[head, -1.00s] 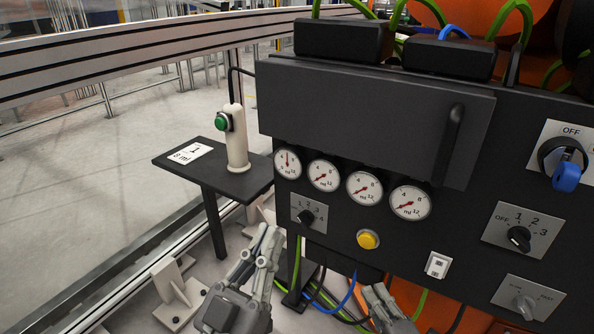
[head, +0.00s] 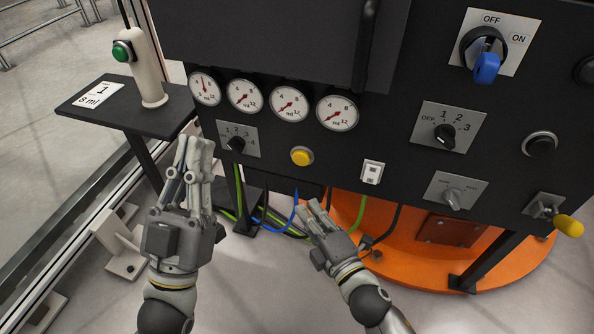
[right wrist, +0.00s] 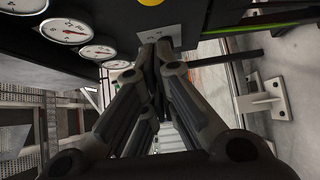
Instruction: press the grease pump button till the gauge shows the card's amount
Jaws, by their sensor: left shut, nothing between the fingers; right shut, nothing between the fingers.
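A white card (head: 97,94) reading "1" and "8 ml" lies on a small black side table (head: 150,118). A green button (head: 122,51) sits on a cream post (head: 148,72) on that table. Several round gauges line the black panel. The leftmost gauge (head: 204,89) has its needle pointing roughly up; the second gauge (head: 245,96) and the others point lower left. A yellow button (head: 302,156) is below them. My left gripper (head: 196,146) is shut and empty, below the leftmost gauge. My right gripper (head: 312,207) is shut and empty, below the yellow button; it also shows in the right wrist view (right wrist: 158,45).
A numbered selector knob (head: 236,144) is under the left gauges. A blue-handled switch (head: 487,66), an OFF-1-2-3 knob (head: 445,135) and a yellow-tipped lever (head: 566,225) are on the right. Cables hang below the panel. Floor is open at lower left.

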